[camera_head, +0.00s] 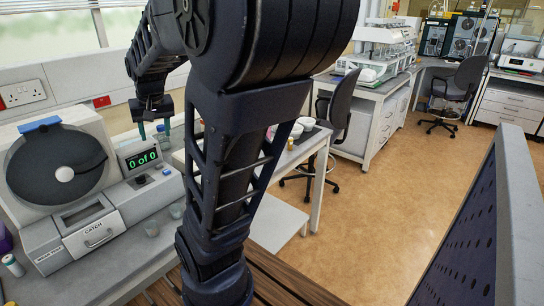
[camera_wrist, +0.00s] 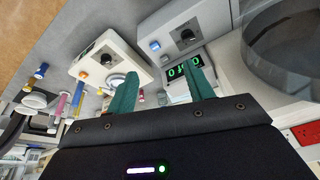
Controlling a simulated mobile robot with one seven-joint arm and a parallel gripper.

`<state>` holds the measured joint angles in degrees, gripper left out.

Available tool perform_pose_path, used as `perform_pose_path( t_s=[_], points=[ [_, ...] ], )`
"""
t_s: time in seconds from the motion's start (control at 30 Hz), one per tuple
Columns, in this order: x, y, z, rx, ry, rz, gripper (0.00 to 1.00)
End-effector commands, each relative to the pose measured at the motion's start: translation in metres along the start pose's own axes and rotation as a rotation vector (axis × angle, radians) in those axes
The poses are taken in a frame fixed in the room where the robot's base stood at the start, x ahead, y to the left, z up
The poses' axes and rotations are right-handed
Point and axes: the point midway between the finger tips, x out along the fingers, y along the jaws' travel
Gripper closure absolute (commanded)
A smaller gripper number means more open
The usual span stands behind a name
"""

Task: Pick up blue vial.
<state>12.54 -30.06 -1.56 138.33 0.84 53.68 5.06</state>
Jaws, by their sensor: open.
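My gripper (camera_head: 151,130) hangs at the end of my arm, above the counter beside the tablet machine. In the wrist view, its two green fingers (camera_wrist: 163,75) are apart with nothing held between them. My arm hides much of the middle of the head view.
A chair (camera_head: 340,110) stands behind my arm.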

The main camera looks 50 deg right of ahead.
Motion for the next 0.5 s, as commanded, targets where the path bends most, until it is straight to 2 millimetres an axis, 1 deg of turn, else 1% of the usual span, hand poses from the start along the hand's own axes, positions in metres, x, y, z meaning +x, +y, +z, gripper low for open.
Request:
perform_pose_path(
  t_s=[0.03,0.17,0.2,0.27,0.37,0.47,0.5],
  points=[
    [0.006,0.013,-0.013,0.054,-0.016,0.012,0.48],
    [0.018,0.045,-0.043,0.181,-0.042,0.036,0.48],
    [0.023,0.056,-0.051,0.219,-0.050,0.043,0.48],
    [0.030,0.073,-0.063,0.279,-0.062,0.055,0.48],
    [0.042,0.105,-0.080,0.376,-0.081,0.074,0.48],
    [0.055,0.139,-0.095,0.474,-0.099,0.093,0.48],
    [0.061,0.154,-0.100,0.513,-0.106,0.100,0.48]
  ],
)
